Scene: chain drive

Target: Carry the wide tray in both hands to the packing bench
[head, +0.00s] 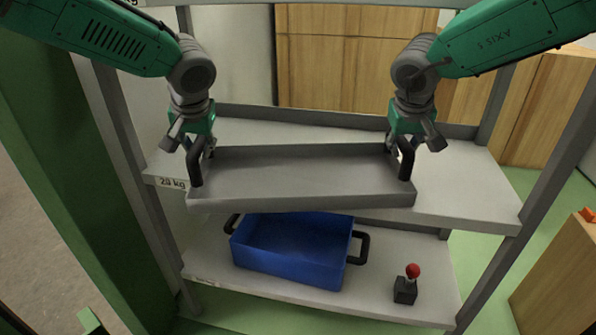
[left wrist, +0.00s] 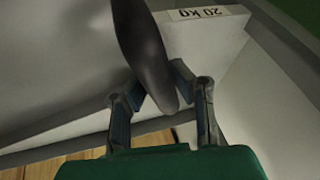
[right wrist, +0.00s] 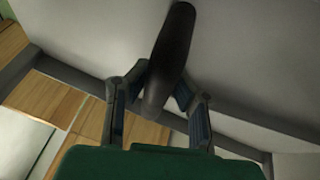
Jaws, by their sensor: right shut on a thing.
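The wide grey tray (head: 300,180) is empty and spans both hands at the middle shelf, its near edge sticking out past the shelf's front. I cannot tell whether it touches the shelf. It has a black upright handle at each end. My left gripper (head: 199,142) has its fingers against both sides of the left handle (left wrist: 150,50). My right gripper (head: 404,140) is shut on the right handle (right wrist: 170,55). The tray looks roughly level. I cannot identify the packing bench for sure.
The grey shelf (head: 465,190) has posts close on both sides. Below, the lower shelf (head: 375,275) holds a blue bin (head: 290,245) with black handles and a red-knobbed lever (head: 406,287). A wooden block (head: 565,275) stands at right. A green column (head: 60,180) is at left.

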